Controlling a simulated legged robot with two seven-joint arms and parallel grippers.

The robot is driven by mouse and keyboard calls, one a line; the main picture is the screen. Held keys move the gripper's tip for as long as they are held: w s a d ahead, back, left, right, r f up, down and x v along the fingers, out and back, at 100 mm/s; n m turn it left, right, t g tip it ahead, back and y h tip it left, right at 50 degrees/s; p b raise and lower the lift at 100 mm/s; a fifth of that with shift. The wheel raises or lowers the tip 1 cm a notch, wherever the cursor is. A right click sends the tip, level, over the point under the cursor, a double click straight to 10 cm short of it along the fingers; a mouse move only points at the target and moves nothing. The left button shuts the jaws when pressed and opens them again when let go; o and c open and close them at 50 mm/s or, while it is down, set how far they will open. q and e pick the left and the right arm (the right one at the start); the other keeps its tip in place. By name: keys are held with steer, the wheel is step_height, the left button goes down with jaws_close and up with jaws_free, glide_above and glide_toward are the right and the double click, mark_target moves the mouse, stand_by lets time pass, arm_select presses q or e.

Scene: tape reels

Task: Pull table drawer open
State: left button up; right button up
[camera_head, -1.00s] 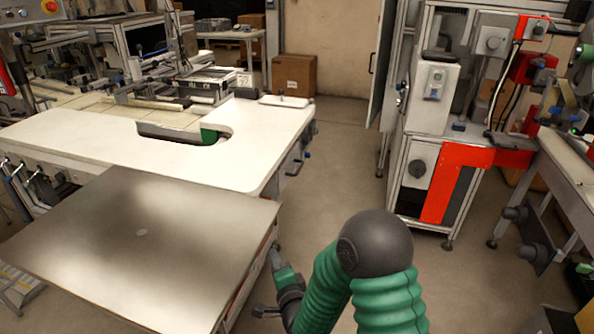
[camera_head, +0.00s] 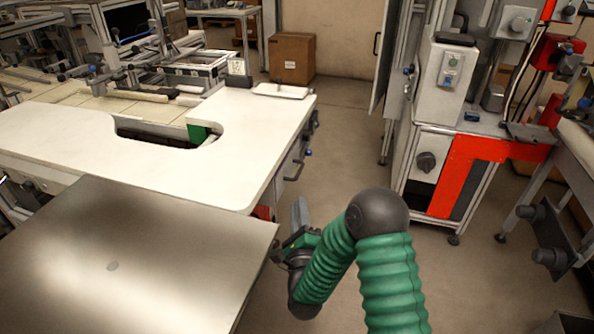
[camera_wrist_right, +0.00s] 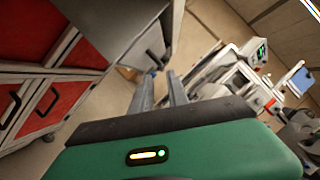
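The white-topped table (camera_head: 240,150) stands ahead on the left in the head view. A dark handle (camera_head: 295,168) sits on its right side face. My right gripper (camera_head: 300,212) is beside the metal-topped unit's far right corner, below and nearer than that handle, and apart from it. In the right wrist view, my right gripper (camera_wrist_right: 160,92) has its two fingers apart with nothing between them. A dark handle (camera_wrist_right: 154,61) on a grey face shows beyond the fingertips. Red fronts (camera_wrist_right: 62,104) with black handles show at left. My left gripper is not in view.
A bare metal-topped unit (camera_head: 120,250) stands in front of the white table, close to my right arm. Open floor (camera_head: 335,150) runs between the table and a machine cabinet (camera_head: 435,165) at right. A cardboard box (camera_head: 292,57) stands at the back.

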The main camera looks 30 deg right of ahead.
mark_target(299, 171)
steer(key=x, duration=0.8)
steer(key=d+b+x, duration=0.1)
steer(key=x, duration=0.3)
steer(key=shift+d+f, duration=0.15)
steer(key=shift+f, duration=0.15)
steer(key=shift+w+r, duration=0.25)
steer(key=shift+w, duration=0.2)
steer(key=shift+f, duration=0.1)
jaws_close()
steer(key=shift+f, duration=0.2)
